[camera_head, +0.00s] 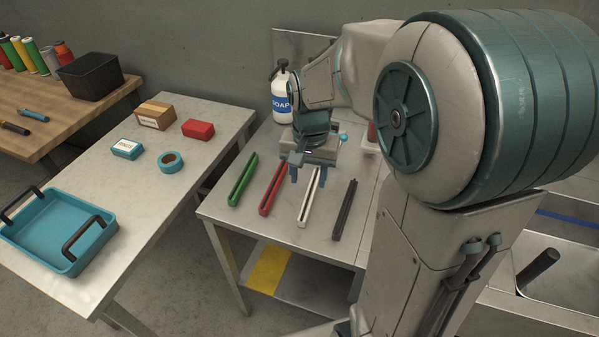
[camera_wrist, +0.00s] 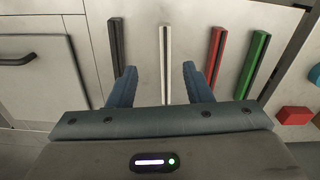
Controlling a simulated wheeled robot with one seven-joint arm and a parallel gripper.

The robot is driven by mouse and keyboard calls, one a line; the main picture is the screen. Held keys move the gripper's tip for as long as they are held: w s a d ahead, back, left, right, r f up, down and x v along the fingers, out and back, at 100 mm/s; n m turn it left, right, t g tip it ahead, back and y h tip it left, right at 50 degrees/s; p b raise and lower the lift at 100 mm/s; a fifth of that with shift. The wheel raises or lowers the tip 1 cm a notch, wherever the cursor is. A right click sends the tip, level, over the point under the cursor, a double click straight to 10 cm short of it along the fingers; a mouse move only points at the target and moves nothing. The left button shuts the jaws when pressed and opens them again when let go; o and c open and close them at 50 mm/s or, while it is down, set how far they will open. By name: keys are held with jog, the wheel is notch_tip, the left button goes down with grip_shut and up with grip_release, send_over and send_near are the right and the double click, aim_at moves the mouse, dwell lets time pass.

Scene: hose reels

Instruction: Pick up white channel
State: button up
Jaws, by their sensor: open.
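The white channel (camera_head: 309,196) lies on the metal table between a red channel (camera_head: 272,190) and a black channel (camera_head: 344,210). A green channel (camera_head: 243,179) lies farther left. My gripper (camera_head: 305,177) is over the far part of the white channel, with its fingers pointing down. In the wrist view the white channel (camera_wrist: 165,62) runs between the two open fingers of my gripper (camera_wrist: 158,70), and nothing is held. The black channel (camera_wrist: 116,48) is outside the left finger there, and the red one (camera_wrist: 215,55) is outside the right finger. The channel's near part in the wrist view is hidden by the gripper body.
A soap bottle (camera_head: 281,95) stands behind the channels. On the left table are a blue tray (camera_head: 62,262), a tape roll (camera_head: 171,161), a red block (camera_head: 198,128) and small boxes. The metal table (camera_head: 285,232) is bare in front of the channels.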

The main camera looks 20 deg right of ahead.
jog(key=w+f, duration=0.1)
send_over(305, 209)
jog(key=s, duration=0.1)
jog(key=shift+m, duration=0.3)
notch_tip(305, 209, down, 8)
jog(key=shift+s+f, duration=0.1)
jog(key=shift+f, duration=0.15)
jog(key=f, duration=0.2)
jog(key=w+f+p, duration=0.1)
jog(key=f, duration=0.1)
jog(key=shift+f, duration=0.6)
jog(key=shift+c, duration=0.3)
jog(key=c, duration=0.9)
